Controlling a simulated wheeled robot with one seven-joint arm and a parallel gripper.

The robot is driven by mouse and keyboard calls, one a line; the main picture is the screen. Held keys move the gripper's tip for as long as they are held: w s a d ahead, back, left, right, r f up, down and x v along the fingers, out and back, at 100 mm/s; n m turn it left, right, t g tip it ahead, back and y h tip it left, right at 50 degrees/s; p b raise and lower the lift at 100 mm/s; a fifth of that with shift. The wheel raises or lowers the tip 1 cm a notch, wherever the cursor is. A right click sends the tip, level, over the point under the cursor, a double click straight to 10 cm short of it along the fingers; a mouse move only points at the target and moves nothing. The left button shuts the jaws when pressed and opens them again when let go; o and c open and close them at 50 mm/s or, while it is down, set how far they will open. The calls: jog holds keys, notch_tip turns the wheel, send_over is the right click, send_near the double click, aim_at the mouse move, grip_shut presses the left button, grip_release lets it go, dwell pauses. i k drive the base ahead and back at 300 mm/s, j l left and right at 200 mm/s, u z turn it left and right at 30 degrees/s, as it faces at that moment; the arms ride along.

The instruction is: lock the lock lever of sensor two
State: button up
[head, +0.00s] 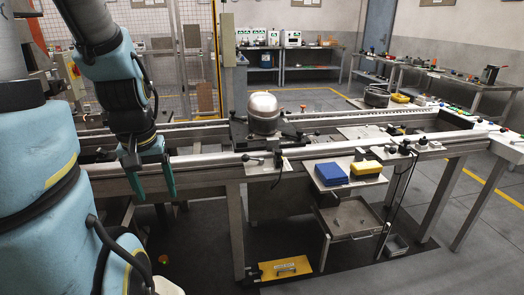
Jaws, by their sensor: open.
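My gripper (151,182) hangs with its two green fingers pointing down and spread apart, empty, at the near rail on the left. A small dark lever with a round knob (246,157) sits on a plate on the near rail, to the right of my gripper and apart from it. A dark sensor-like block with a cable (278,158) stands beside it. Other small fittings (404,148) sit farther right along the rail. No label shows which is sensor two, and the lever's locked or unlocked position is too small to tell.
A compressor (264,113) stands on a dark pallet between the conveyor rails. Blue (332,173) and yellow (366,168) boxes lie on a shelf below the near rail. A metal tray (350,218) hangs lower. A yellow plate (284,269) is near the floor. Benches line the back.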

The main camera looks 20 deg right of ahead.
aim_at(245, 158)
jog(key=i+l+u, duration=0.1)
jog(key=i+u, duration=0.15)
jog(key=i, duration=0.3)
jog(key=i+l+u, duration=0.25)
jog(key=i, duration=0.3)
